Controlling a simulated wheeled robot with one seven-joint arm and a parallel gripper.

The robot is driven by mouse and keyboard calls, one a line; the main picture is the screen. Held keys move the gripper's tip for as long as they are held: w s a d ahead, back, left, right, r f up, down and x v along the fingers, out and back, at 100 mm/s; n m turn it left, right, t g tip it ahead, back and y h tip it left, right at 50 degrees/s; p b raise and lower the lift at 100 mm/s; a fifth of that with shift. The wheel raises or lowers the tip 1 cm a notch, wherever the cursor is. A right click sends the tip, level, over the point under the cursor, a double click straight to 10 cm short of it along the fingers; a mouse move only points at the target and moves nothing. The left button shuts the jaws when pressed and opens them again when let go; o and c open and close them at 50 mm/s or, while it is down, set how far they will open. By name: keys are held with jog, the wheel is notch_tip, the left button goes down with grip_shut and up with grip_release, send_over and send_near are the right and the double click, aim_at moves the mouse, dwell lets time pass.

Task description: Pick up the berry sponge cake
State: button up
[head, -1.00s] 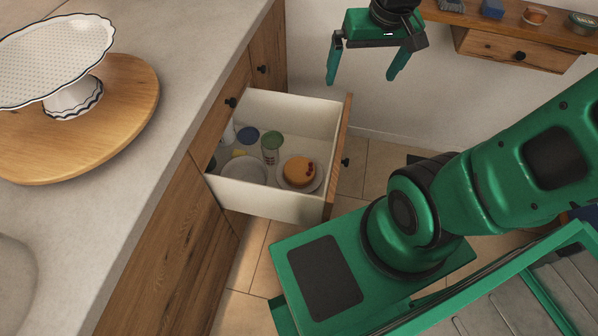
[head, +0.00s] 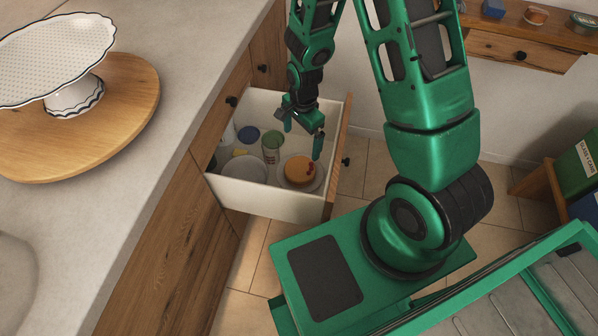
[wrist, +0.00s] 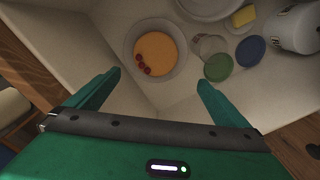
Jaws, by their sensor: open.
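The berry sponge cake (head: 299,171) is a round golden cake with red berries on one side. It sits on a light plate (head: 285,184) inside the open drawer (head: 262,199). My gripper (head: 303,140) is open and empty, above the drawer and close to the cake in the head view. In the wrist view the cake (wrist: 156,53) lies beyond the fingertips of my gripper (wrist: 159,82), roughly between them and apart from both.
A green-lidded jar (wrist: 218,67) stands close beside the cake, with a blue round item (wrist: 250,51), a yellow block (wrist: 243,16) and a white bowl (head: 245,169) nearby. Drawer walls surround them. The counter (head: 175,70) with a cake stand (head: 75,98) is at left.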

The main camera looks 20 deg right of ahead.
notch_tip(320, 180, down, 4)
jog(key=m, duration=0.1)
send_over(300, 167)
jog(key=f, duration=0.4)
jog(key=shift+d+f, duration=0.2)
jog(key=shift+f, duration=0.2)
jog(key=shift+a+f, duration=0.2)
jog(key=shift+f, duration=2.5)
jog(key=c, duration=1.4)
jog(key=shift+r, duration=0.15)
